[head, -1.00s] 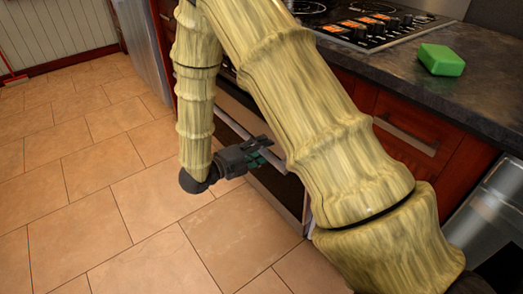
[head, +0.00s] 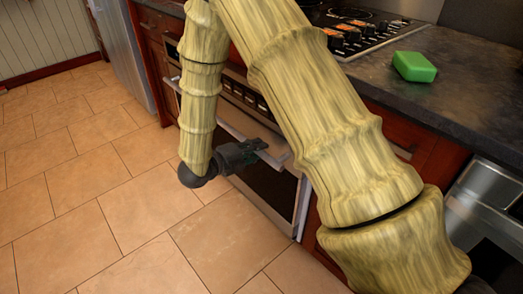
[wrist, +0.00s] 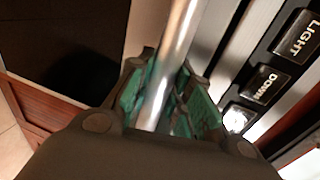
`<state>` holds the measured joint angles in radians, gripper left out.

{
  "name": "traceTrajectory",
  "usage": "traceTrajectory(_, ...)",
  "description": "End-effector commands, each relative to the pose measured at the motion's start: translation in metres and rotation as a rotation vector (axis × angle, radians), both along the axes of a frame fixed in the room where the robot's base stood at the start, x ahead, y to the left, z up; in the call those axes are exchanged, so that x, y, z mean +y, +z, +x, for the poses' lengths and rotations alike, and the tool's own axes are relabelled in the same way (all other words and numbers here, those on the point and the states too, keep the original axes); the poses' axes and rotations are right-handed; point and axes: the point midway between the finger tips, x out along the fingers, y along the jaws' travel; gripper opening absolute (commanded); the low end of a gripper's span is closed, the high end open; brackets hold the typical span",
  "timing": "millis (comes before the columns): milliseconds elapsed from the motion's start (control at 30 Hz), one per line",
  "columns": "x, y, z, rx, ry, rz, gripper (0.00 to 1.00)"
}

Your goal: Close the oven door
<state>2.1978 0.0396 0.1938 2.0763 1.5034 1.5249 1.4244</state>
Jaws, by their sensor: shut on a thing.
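The oven (head: 240,92) is built in under the counter, partly hidden behind my arm. Its door (head: 270,187) has a dark glass pane and a pale frame, and stands close to upright; I cannot tell if a gap is left at its top. The metal handle bar (head: 228,128) runs along the door's upper edge. My gripper (head: 262,149) is on this bar, reaching in from the left. In the wrist view the bar (wrist: 173,70) passes between the green-padded fingers of my gripper (wrist: 168,98), which is shut on it.
Buttons marked LIGHT (wrist: 300,36) and DOWN (wrist: 270,85) lie close to the gripper's right. A green block (head: 414,67) lies on the dark counter (head: 450,95), near the stovetop (head: 355,30). The tiled floor (head: 110,215) left of the oven is clear.

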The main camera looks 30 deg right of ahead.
Motion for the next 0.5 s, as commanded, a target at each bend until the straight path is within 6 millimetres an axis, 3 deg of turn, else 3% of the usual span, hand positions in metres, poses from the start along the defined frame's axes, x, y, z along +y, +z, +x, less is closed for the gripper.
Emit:
traceTrajectory(267,-0.0061,0.0035,0.002,-0.004,-0.004,-0.009,0.0)
traceTrajectory(300,-0.0062,0.0038,0.002,-0.004,-0.004,-0.009,0.25)
traceTrajectory(400,-0.0045,0.0037,0.0023,-0.003,-0.001,-0.008,0.42)
traceTrajectory(500,-0.0033,0.0031,0.0026,-0.002,0.001,-0.007,0.42)
